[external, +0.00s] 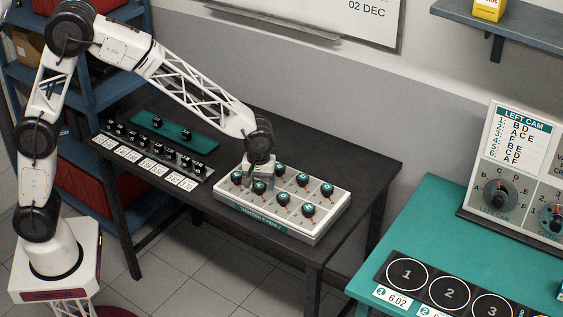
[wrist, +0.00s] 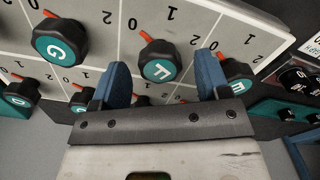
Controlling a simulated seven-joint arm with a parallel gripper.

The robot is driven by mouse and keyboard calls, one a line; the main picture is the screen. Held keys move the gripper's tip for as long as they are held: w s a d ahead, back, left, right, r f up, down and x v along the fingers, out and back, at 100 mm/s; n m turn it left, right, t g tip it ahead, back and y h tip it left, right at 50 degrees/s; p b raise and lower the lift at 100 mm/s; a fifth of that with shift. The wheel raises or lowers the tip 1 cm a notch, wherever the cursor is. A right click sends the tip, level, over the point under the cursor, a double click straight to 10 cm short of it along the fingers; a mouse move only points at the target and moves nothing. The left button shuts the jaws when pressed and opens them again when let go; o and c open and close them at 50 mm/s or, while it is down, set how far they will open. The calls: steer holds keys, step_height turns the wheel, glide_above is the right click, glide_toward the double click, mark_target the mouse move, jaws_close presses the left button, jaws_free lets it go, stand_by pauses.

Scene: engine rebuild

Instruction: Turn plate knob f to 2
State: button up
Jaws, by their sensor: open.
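Plate knob F (wrist: 160,62) is a black knob with a teal cap in the wrist view, where the letters appear upside down. Its red pointer is at the 0 mark; 1 and 2 are printed around it. My gripper (wrist: 162,72) is open, its two blue fingers on either side of knob F with gaps showing. The grey knob plate (external: 275,239) lies on the black table in the external view. My gripper (external: 257,176) is low over its back left part and hides some of it, so I cannot pick out knob F there.
Knobs G (wrist: 60,41) and E (wrist: 237,82) flank knob F; E is close to the right finger. A row of black knobs with white cards (external: 150,166) and a teal strip (external: 176,131) lie to the left. The teal bench (external: 408,222) stands to the right.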

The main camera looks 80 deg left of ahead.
steer(key=shift+f, duration=0.35)
steer(key=c, duration=0.9)
